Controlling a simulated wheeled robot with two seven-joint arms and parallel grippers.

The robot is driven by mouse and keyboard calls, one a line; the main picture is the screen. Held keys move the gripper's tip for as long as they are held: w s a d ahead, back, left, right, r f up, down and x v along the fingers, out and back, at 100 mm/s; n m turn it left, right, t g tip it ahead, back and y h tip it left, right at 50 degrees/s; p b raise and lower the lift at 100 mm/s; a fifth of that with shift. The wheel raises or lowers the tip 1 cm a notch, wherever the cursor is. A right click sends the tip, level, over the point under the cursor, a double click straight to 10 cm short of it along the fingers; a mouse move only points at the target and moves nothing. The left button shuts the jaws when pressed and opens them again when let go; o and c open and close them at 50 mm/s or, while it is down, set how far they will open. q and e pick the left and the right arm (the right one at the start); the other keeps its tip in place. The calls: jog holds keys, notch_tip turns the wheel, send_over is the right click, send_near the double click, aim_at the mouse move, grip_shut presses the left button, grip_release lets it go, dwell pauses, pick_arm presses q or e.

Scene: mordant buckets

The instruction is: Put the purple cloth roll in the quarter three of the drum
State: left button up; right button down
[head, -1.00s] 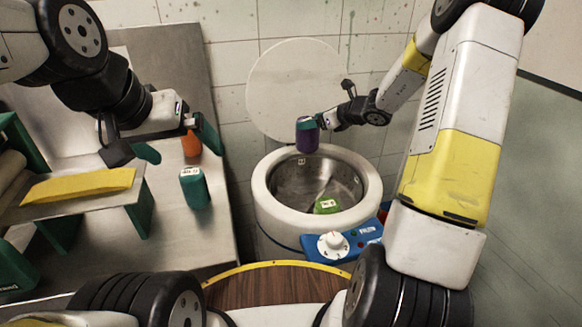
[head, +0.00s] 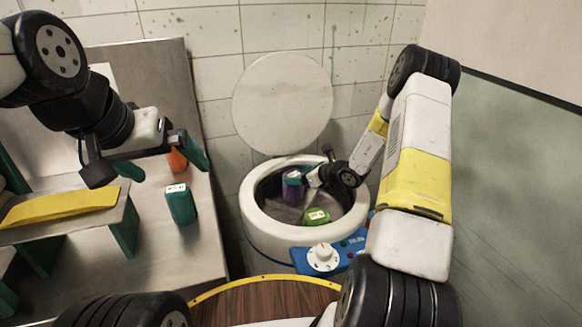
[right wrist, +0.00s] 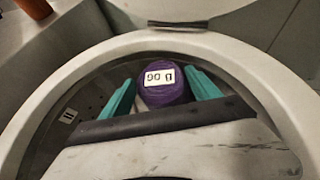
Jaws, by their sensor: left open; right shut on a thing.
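The purple cloth roll (head: 292,188) is upright inside the mouth of the white-rimmed drum (head: 257,222). My right gripper (head: 298,180) is shut on it. In the right wrist view the roll (right wrist: 163,92), with its white label facing up, sits between the teal fingers of the right gripper (right wrist: 162,93). Whether the roll touches the drum floor is hidden. My left gripper (head: 160,160) is open and empty above the steel counter.
A green roll (head: 316,216) lies in the drum's front part. The round lid (head: 283,103) stands open behind. A blue panel with a white dial (head: 323,257) is in front. Teal (head: 181,205) and orange (head: 177,160) rolls stand on the counter (head: 195,250).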

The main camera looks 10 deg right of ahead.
jog(key=shift+f, duration=0.35)
jog(key=shift+c, duration=0.8)
grip_release()
jog(key=shift+f, duration=0.15)
